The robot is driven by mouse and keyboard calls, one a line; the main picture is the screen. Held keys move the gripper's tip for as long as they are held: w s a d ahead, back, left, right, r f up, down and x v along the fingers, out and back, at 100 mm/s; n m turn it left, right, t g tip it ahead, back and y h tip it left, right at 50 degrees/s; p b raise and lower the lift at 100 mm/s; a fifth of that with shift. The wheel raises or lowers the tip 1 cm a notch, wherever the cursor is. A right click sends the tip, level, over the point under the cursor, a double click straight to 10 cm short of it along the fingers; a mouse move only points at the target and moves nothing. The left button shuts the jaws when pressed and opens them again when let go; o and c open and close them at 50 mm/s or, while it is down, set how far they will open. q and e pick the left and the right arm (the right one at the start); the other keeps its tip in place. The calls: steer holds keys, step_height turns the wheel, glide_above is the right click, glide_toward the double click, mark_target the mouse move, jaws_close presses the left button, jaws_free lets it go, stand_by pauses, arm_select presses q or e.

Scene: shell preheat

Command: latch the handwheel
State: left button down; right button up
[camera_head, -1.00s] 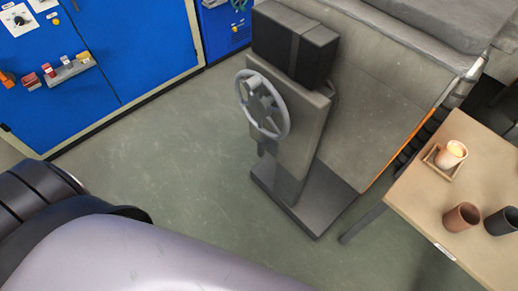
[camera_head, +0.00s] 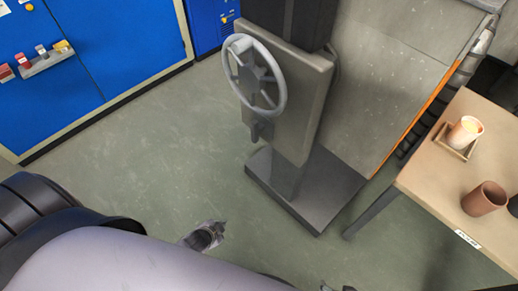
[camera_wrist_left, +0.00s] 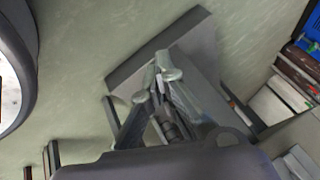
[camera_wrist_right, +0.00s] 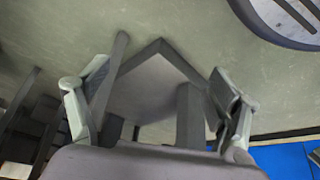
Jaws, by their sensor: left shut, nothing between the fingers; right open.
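The grey spoked handwheel (camera_head: 255,76) stands on the front of a grey pedestal, upper middle of the head view. A small dark latch-like part (camera_head: 261,128) sits just below its rim; its state is unclear. My left gripper (camera_head: 214,232) is low in the head view, below the wheel and well apart from it. In the left wrist view its fingers (camera_wrist_left: 167,68) are together and empty. My right gripper (camera_wrist_right: 158,92) is open and empty in the right wrist view, over the pedestal's base plate. The wheel is not identifiable in either wrist view.
The pedestal's base plate (camera_head: 310,195) spreads over the floor. A wooden table (camera_head: 433,185) at the right holds a lit candle (camera_head: 465,132) in a tray and a brown cup (camera_head: 484,199). Blue cabinets (camera_head: 110,50) stand at the left. Green floor (camera_head: 165,150) between is clear.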

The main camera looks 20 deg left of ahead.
arm_select(q)
steer(key=w+d+r+m+t+b, duration=0.1)
steer(key=w+r+m+t+b, duration=0.6)
steer(key=w+b, duration=0.6)
arm_select(e)
steer(key=w+a+r+t, duration=0.1)
steer(key=w+r+t, duration=0.1)
steer(key=w, duration=0.4)
steer(key=w+a+r+t, duration=0.1)
steer(key=w+a+r, duration=0.15)
steer(key=w, duration=0.25)
arm_select(q)
steer(key=w+d+r+m+t+h+b, duration=0.1)
steer(key=d+r+m+t+h+b, duration=0.2)
steer(key=r+b, duration=0.7)
step_height(320, 180, up, 6)
steer(key=shift+w+d+r+m+t+b, duration=0.2)
steer(key=shift+d+m+t+b, duration=0.25)
steer(key=shift+d+m, duration=0.5)
arm_select(e)
step_height(320, 180, up, 11)
steer(key=w+t+y, duration=0.1)
steer(key=t, duration=0.2)
steer(key=shift+w+d+r+t, duration=0.15)
steer(key=shift+w+t, duration=0.2)
steer(key=shift+t, duration=0.05)
arm_select(q)
steer(key=shift+w+d+f, duration=0.1)
steer(key=shift+d, duration=0.05)
